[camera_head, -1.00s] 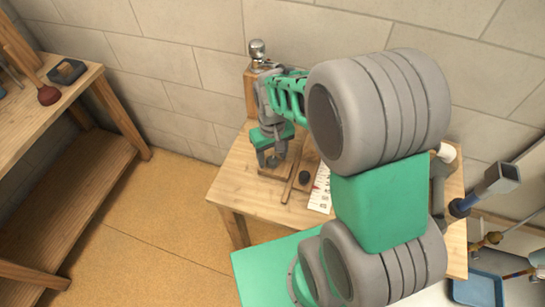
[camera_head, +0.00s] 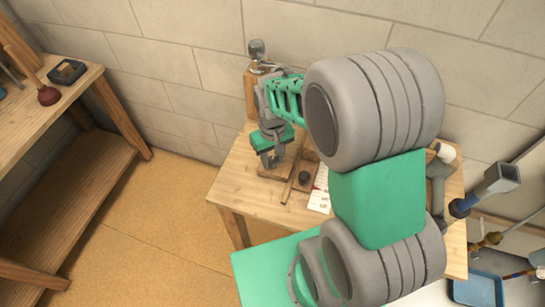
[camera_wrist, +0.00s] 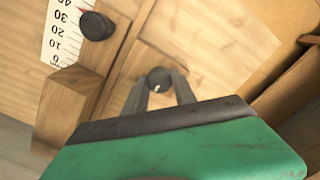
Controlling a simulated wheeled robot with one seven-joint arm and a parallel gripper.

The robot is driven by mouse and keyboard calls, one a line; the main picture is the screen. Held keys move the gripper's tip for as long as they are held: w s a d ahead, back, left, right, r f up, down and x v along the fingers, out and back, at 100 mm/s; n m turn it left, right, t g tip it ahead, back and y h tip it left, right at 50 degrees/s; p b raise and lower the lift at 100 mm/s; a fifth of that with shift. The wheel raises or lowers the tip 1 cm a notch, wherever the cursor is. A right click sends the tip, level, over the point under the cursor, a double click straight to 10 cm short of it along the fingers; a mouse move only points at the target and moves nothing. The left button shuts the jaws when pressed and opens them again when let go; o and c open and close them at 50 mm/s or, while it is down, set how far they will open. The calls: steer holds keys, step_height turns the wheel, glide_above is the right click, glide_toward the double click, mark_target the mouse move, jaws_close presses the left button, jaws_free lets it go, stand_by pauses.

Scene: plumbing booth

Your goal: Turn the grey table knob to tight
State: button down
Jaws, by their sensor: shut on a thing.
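A small round dark grey knob (camera_wrist: 159,79) with a light mark on its top sits on a wooden board (camera_wrist: 190,50) in the wrist view. My gripper (camera_wrist: 161,90) has its two fingers on either side of this knob and is shut on it. In the head view my gripper (camera_head: 270,161) points down at the left part of the wooden table (camera_head: 240,192). There the knob is hidden or too small to make out.
A second, black knob (camera_wrist: 96,26) stands close by on wood, beside a printed scale strip (camera_wrist: 64,32). A wooden post with a metal fitting (camera_head: 257,50) rises behind my gripper. A shelf bench (camera_head: 75,110) stands at left, with open floor between.

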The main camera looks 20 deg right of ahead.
steer(key=shift+m, duration=0.4)
steer(key=m, duration=0.3)
steer(key=shift+m, duration=0.3)
steer(key=m, duration=0.4)
steer(key=shift+m+p, duration=0.3)
steer(key=m, duration=0.4)
steer(key=shift+m, duration=2.5)
steer(key=c, duration=1)
jaws_free()
